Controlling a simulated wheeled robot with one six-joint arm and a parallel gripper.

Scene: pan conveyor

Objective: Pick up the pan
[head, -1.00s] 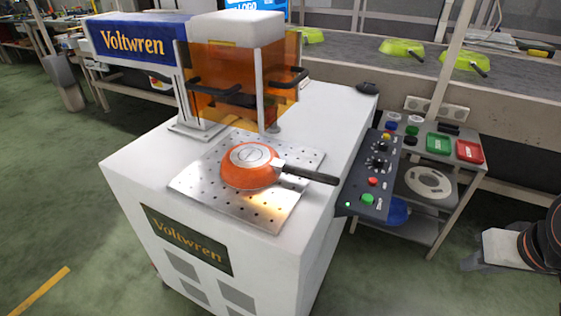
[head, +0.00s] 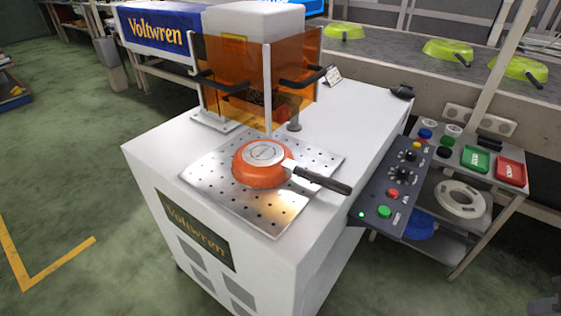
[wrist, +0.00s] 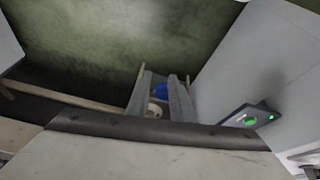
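The orange pan (head: 262,167) lies upside down on the perforated metal plate (head: 280,216) of the white Voltwren machine (head: 150,160). Its silver base faces up. Its black handle (head: 325,181) points right and reaches past the plate's right edge toward the control panel (head: 395,185). The pan is not in the wrist view.
Orange guards (head: 265,90) stand behind the pan. A conveyor (head: 400,60) with several green pans (head: 448,50) runs along the back. A trolley (head: 485,222) stands right of the panel. The wrist view shows the panel (wrist: 250,119) and floor (wrist: 120,40). Green floor is free at left.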

